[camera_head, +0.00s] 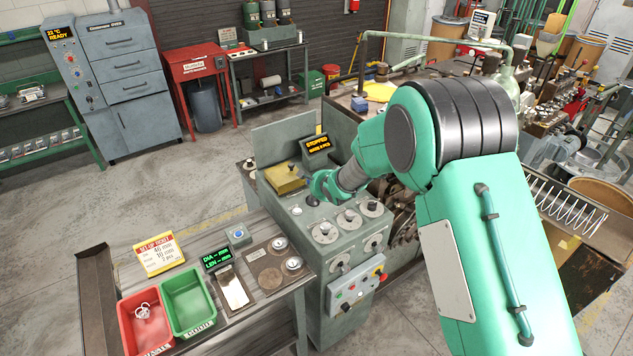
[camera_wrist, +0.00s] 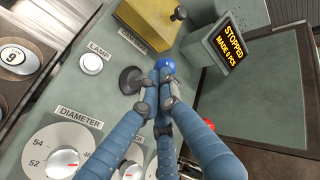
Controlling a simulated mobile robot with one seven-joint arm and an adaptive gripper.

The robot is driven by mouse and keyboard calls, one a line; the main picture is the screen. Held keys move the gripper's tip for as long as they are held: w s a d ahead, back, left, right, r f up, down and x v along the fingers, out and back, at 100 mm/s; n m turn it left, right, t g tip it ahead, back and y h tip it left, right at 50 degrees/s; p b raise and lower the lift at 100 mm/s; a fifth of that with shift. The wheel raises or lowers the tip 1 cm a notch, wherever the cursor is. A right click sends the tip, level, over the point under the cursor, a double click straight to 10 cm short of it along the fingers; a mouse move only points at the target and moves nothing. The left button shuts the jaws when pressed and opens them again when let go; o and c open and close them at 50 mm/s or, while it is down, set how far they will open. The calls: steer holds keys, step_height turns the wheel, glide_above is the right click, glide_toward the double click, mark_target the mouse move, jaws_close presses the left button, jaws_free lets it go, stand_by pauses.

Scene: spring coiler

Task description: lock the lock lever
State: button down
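My gripper (camera_wrist: 161,88) has its blue fingers drawn together, tips nearly touching, over the machine's top panel. In the head view my gripper (camera_head: 325,185) hangs low above the same panel. A blue ball knob (camera_wrist: 166,63), perhaps the lock lever's end, shows just beyond the fingertips. The fingers hide what lies below it, and I cannot tell whether they touch it. A dark round knob or base (camera_wrist: 130,80) sits just left of the fingertips; it also shows in the head view (camera_head: 311,201). No label naming the lock lever is readable.
A white lamp button (camera_wrist: 91,64) and the diameter dial (camera_wrist: 62,158) lie to the left. A yellow box (camera_wrist: 145,22) and a display reading STOPPED (camera_wrist: 229,40) stand beyond the fingers. A side table holds red (camera_head: 122,306) and green (camera_head: 166,285) bins.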

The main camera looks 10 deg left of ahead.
steer(key=shift+w+a+r+p, duration=0.1)
steer(key=shift+w+a+p, duration=0.75)
steer(key=shift+p, duration=0.25)
steer(key=shift+r, duration=0.1)
steer(key=r+p+v, duration=0.1)
steer(key=v, duration=1.2)
steer(key=shift+a+r, duration=0.15)
steer(key=shift+r, duration=0.05)
stand_by(0.5)
